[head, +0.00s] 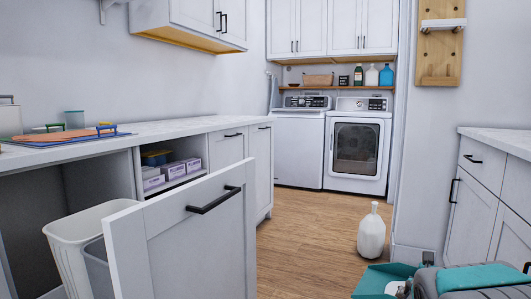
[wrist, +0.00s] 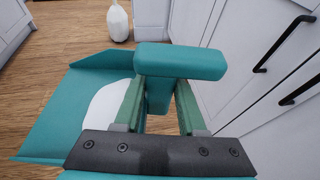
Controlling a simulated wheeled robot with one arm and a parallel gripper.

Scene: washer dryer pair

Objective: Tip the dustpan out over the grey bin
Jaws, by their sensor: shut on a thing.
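The teal dustpan (head: 372,281) is at the bottom right of the head view, low over the floor. In the wrist view its pan (wrist: 62,108) lies to the left, with a flat white patch (wrist: 106,108) on it; I cannot tell what the white stuff is. My gripper (wrist: 160,103) is shut on the dustpan's teal handle (wrist: 180,60). The grey bin (head: 97,264) stands at the lower left of the head view, mostly hidden behind a pulled-out cabinet front, beside a whitish bin (head: 68,248). The dustpan is well to the right of the bins.
The pulled-out cabinet front (head: 185,240) stands between the bins and the open wood floor (head: 300,255). A white jug (head: 371,232) stands on the floor beyond the dustpan. Right-hand cabinets (head: 475,215) are close to my gripper. The washer and dryer (head: 357,150) are at the back.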

